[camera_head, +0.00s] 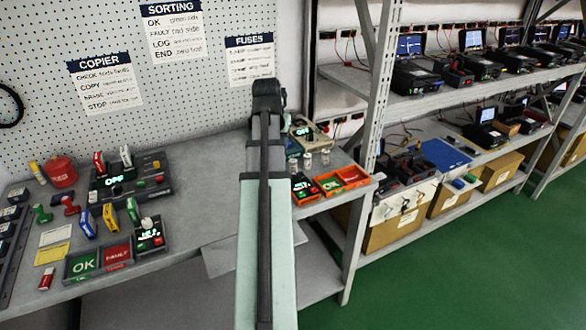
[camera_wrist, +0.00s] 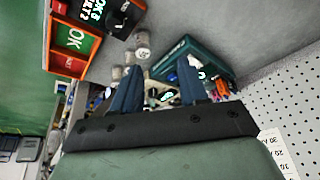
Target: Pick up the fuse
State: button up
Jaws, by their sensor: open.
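Several small glass-and-metal cylinders that look like the fuses stand on the bench in the head view, a front one (camera_head: 293,165) and others (camera_head: 324,157) beside the tester. In the wrist view they stand in a row, one (camera_wrist: 142,45) just beyond and left of my fingertips. My gripper (camera_wrist: 158,72) is open, with its two dark blue fingers apart and no fuse held between them. In the head view my arm hides the fingers. A teal-edged tester (camera_wrist: 188,58) with a lit green display lies beyond the fingers; it also shows in the head view (camera_head: 310,135).
Orange trays (camera_head: 329,184) and a black counter box (camera_head: 303,187) sit at the bench's right edge. The left bench holds a copier panel (camera_head: 115,190), coloured keys and OK/FAULT trays (camera_head: 82,263). A pegboard wall (camera_head: 200,80) stands behind; a shelf post (camera_head: 375,100) rises to the right.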

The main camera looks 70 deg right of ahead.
aim_at(292, 162)
jog(key=shift+m+g, duration=0.3)
jog(key=shift+m, duration=0.1)
jog(key=s+d+f, duration=0.1)
jog(key=f, duration=0.1)
jog(key=s+d+f, duration=0.1)
jog(key=f, duration=0.2)
jog(key=d+f, duration=0.2)
jog(key=shift+s+d+f, duration=0.1)
jog(key=shift+s+f, duration=0.05)
jog(key=shift+s, duration=0.25)
jog(key=shift+x, duration=2.6)
jog(key=shift+s+d, duration=0.1)
jog(key=shift+d, duration=0.05)
jog(key=c, duration=0.8)
